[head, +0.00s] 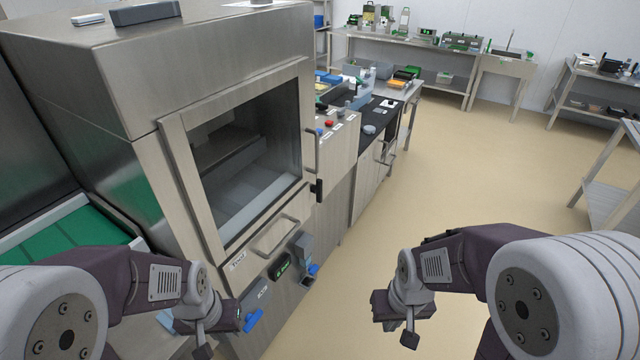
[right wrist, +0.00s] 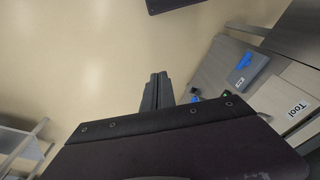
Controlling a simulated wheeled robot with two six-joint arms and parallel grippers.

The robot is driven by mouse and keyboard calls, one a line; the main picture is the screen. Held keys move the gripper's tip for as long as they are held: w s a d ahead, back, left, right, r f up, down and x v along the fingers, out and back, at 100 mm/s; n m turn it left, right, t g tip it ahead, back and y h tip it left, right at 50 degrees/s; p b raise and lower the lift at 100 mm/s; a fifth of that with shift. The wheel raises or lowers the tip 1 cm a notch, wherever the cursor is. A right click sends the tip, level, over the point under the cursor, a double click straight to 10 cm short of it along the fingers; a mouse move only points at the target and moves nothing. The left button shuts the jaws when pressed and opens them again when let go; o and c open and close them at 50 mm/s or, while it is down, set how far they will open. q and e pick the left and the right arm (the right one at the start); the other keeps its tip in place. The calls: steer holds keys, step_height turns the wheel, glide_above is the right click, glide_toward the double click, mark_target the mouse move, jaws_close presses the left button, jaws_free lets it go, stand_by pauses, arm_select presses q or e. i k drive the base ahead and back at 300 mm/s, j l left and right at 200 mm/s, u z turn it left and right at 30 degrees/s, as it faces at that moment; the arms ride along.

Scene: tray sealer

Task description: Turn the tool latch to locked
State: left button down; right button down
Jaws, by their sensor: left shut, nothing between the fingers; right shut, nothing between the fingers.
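The tray sealer (head: 230,75) is a steel cabinet with a dark window. Its lower front has a panel labelled "Tool" (head: 238,264) with a bar handle (head: 276,236); that panel also shows in the right wrist view (right wrist: 285,92). Below it is a blue lever (head: 253,320) beside a small label. A second blue part (head: 313,270) sits further right. I cannot tell which is the tool latch, or its setting. My left gripper (head: 203,350) is shut and empty, left of the nearer blue lever. My right gripper (head: 410,338) is shut and empty, over open floor, apart from the machine.
A green conveyor (head: 70,235) lies at the left. A green-lit display (head: 283,267) is on the machine front. A counter with a black top (head: 375,125) continues behind the machine. Benches stand along the back wall.

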mark_target(317, 189)
steer(key=i+l+u, duration=0.2)
steer(key=l, duration=0.15)
steer(key=i+l+u, duration=0.15)
steer(key=l, duration=0.2)
steer(key=l+u, duration=0.2)
steer(key=l, duration=0.2)
steer(key=i+j, duration=0.45)
